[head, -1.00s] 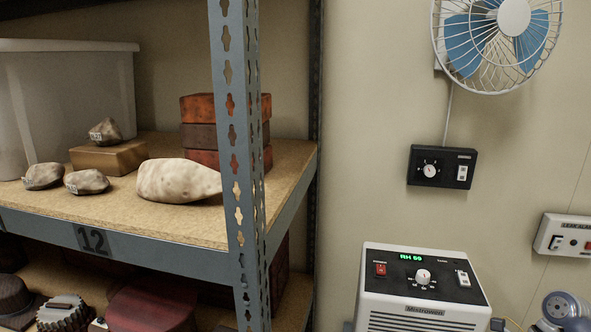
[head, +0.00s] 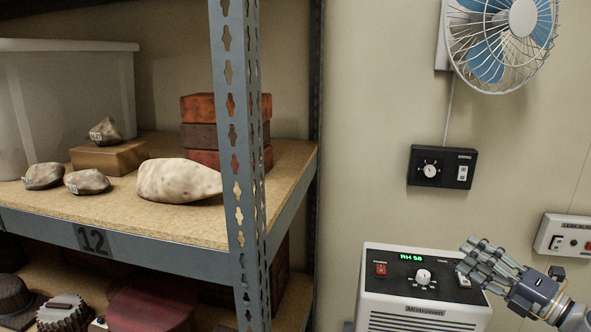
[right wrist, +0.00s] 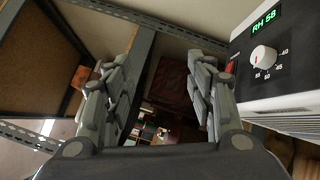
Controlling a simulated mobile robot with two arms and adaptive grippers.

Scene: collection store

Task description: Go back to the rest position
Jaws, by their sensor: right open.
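My right gripper (head: 478,262) is in the lower right of the head view, in front of the right side of the white dehumidifier's control panel (head: 405,277). It covers part of the panel's right switch. In the right wrist view my right gripper (right wrist: 160,95) has its two fingers spread apart with nothing between them. The dehumidifier (right wrist: 285,65) stands to the right of the fingers there, its display reading RH 58. My left gripper is in neither view.
A metal shelf post (head: 240,150) stands left of the dehumidifier. The shelf board (head: 190,222) holds stones, a pale lump (head: 178,181) and stacked red boxes (head: 225,108). A fan (head: 505,40), a black wall control (head: 442,166) and a leak alarm box (head: 567,236) are on the wall.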

